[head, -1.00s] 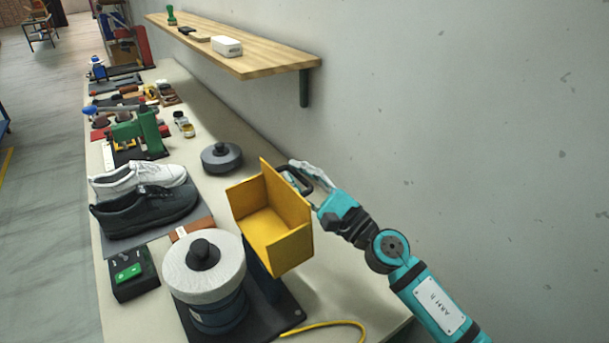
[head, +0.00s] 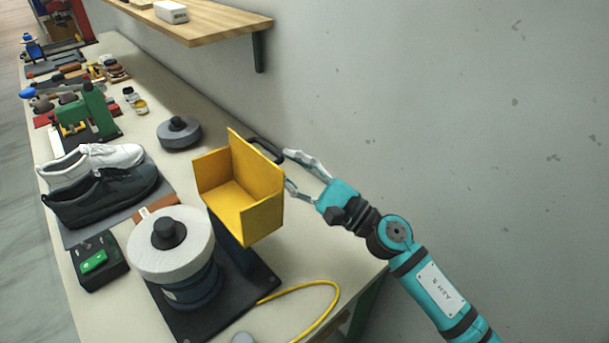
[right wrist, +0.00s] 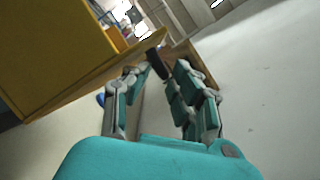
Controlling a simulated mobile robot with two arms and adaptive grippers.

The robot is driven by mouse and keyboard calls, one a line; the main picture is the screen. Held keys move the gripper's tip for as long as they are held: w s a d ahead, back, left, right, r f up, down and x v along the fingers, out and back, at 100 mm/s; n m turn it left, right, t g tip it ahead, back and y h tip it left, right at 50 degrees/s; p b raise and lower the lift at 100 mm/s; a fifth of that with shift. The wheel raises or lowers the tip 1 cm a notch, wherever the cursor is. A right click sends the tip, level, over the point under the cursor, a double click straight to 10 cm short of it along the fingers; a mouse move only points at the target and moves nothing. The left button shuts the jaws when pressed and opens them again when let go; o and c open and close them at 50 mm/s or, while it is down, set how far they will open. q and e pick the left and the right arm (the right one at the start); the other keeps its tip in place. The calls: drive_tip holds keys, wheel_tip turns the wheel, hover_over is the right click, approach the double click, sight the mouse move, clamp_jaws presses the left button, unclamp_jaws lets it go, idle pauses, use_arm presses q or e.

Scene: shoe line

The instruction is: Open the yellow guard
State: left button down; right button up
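The yellow guard (head: 240,188) is a box-like shell above a dark blue post, beside the white-rimmed wheel (head: 170,245), with its hollow inside facing the camera. Its black handle (head: 265,148) sticks out from the rear right side. My right gripper (head: 287,171) is open just right of the guard, its two fingers spread near the handle. In the right wrist view the guard (right wrist: 55,50) fills the upper left, and the handle's dark end (right wrist: 156,62) shows just ahead of the open fingers (right wrist: 165,72). My left gripper is not in view.
A black and a white shoe (head: 100,195) lie on a grey mat to the left. A green-button box (head: 98,262) stands at the bench's left edge. A yellow cable (head: 325,290) curves at the front right. The wall is close on the right.

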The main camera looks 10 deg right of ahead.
drive_tip(key=v, duration=0.4)
drive_tip(key=shift+s+d+r, duration=0.2)
drive_tip(key=shift+s+d, duration=0.05)
drive_tip(key=shift+s, duration=0.05)
drive_tip(key=shift+w+a, duration=0.1)
